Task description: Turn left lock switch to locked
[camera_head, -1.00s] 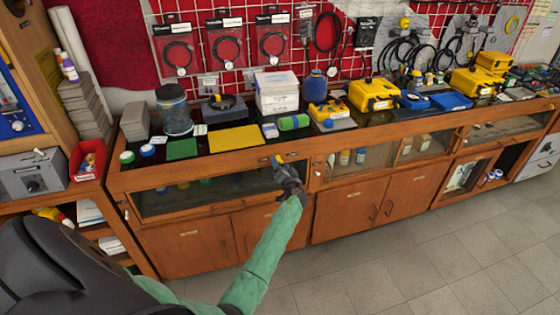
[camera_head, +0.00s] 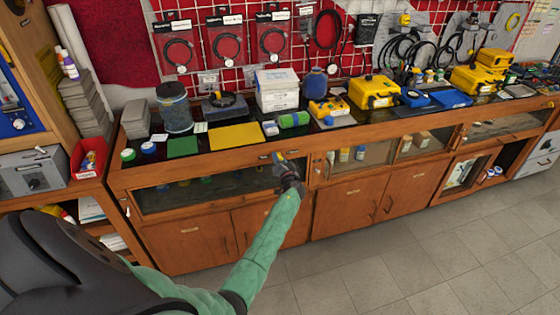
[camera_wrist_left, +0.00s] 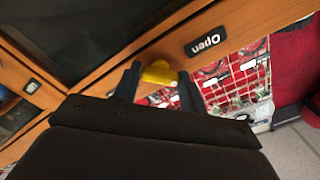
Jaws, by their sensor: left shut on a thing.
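The left lock switch is a small yellow knob (camera_wrist_left: 158,72) on the wooden front rail of the bench. In the left wrist view it sits between the two dark fingers of my left gripper (camera_wrist_left: 160,80), which is shut on it. A dark label reading "Open" (camera_wrist_left: 206,46) is near the knob and looks upside down there. In the head view my left gripper (camera_head: 281,163) reaches the rail above the cabinet doors, and the knob is mostly hidden by it. The knob's exact angle is hard to tell. My right gripper is not in view.
The wooden bench (camera_head: 345,142) carries a yellow mat (camera_head: 236,137), a white box (camera_head: 276,90) and yellow cases (camera_head: 373,93). A glass-fronted compartment (camera_head: 210,188) lies below the rail. The tiled floor (camera_head: 420,255) in front is clear.

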